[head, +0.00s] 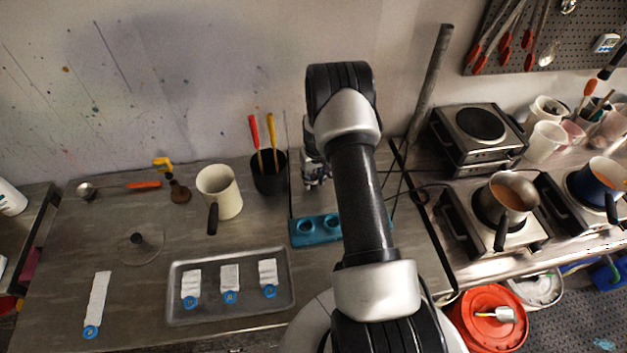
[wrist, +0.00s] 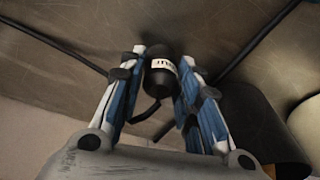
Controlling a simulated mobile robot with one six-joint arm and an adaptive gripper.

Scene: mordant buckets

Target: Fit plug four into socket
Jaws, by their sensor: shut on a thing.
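In the wrist view, a black cylindrical plug (wrist: 162,78) with a white label band sits between the fingers of my gripper (wrist: 163,72). The label has dark marks that I cannot read for certain. The fingers are shut on the plug, with a dark cable close below it. In the head view, my gripper (head: 316,172) shows partly beside my arm, above the back of the table; the plug cannot be made out there. A teal block (head: 298,241) with round openings lies in front of the gripper, partly hidden by my arm. I cannot tell which opening is the socket.
A dark cup (head: 270,183) with red and yellow handled tools stands left of the gripper. A cream pitcher (head: 222,190) and a metal tray (head: 220,312) with labelled strips are further left. Dark cables cross the worktop. Hot plates (head: 480,125) stand at right.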

